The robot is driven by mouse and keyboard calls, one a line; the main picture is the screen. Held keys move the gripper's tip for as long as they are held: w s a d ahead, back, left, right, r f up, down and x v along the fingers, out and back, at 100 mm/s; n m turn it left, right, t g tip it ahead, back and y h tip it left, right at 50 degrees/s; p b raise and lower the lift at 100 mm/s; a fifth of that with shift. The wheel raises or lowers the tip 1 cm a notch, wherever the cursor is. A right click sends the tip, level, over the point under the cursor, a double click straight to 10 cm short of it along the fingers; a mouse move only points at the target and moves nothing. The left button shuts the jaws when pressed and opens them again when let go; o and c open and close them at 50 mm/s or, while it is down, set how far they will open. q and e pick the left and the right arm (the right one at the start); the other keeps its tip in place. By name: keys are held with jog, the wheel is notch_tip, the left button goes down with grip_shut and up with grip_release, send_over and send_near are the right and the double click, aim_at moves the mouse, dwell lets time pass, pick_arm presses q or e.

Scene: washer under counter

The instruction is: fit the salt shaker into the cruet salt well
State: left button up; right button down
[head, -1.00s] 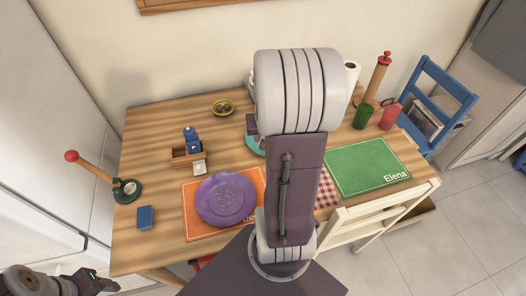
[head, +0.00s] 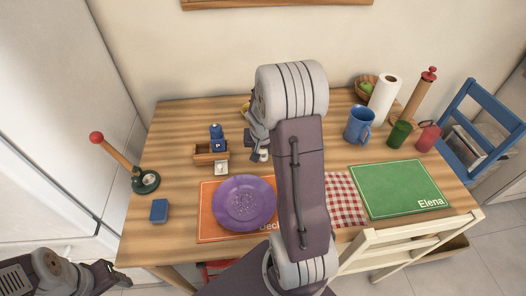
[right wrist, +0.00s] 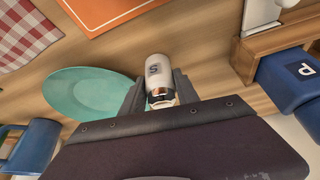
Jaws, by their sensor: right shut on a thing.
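The salt shaker (right wrist: 157,75), white with an "S" and a metal-looking cap, is held between the fingers of my right gripper (right wrist: 160,88) in the right wrist view. In the head view my right gripper (head: 259,150) is partly hidden by its arm, just right of the cruet. The wooden cruet (head: 203,158) stands on the table with the blue pepper shaker (head: 217,145), marked "P", in it. The cruet (right wrist: 272,40) also shows at the right of the wrist view. The salt well's inside is hidden. My left gripper (head: 106,273) is at the lower left, apart from the table objects.
A purple plate (head: 245,203) lies on an orange mat (head: 207,222). A teal plate (right wrist: 90,95) lies below my right gripper. A blue mug (head: 359,125) stands right of my arm.

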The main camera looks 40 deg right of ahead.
jog(key=shift+r, duration=0.15)
jog(key=c, duration=0.9)
grip_release()
